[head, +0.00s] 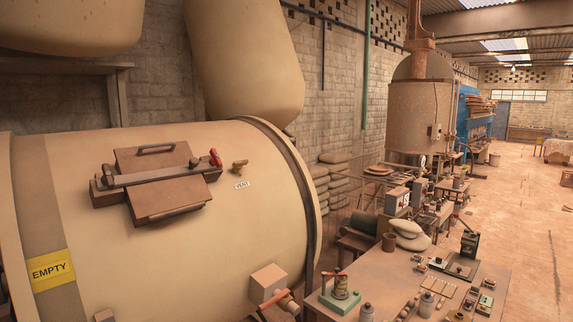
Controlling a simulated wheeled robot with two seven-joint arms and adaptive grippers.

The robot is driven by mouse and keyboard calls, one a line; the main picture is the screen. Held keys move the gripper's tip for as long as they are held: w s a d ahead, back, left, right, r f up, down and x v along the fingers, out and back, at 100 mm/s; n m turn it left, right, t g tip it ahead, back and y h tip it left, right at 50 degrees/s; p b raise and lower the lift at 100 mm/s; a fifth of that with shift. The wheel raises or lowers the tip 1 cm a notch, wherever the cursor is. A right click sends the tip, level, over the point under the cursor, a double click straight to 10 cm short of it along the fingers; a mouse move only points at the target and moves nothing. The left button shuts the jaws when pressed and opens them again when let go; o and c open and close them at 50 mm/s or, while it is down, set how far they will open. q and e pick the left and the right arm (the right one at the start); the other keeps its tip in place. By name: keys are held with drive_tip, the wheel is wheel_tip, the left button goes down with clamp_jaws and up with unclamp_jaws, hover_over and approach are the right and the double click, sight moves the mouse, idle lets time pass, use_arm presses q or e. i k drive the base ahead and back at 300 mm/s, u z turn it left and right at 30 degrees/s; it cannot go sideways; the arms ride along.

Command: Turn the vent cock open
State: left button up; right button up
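The vent cock (239,166) is a small brass-coloured fitting on the upper side of a large cream drum (120,265). It sits just above a white label (241,185) reading VENT. It is too small here to tell its handle position. Left of it is a brown hatch (150,158) with a clamp bar across it. A red-handled part (215,157) is at the bar's right end, close to the cock. Neither of my grippers is in view.
A yellow EMPTY sign (52,270) is on the drum's left. A block (267,283) and a red-handled valve (287,303) stick out at its lower right. A cluttered workbench (400,270) stands at right. Open floor (530,230) lies beyond.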

sight(238, 165)
drive_tip(key=z, duration=0.7)
drive_tip(key=i, duration=1.45)
drive_tip(key=u, duration=1.95)
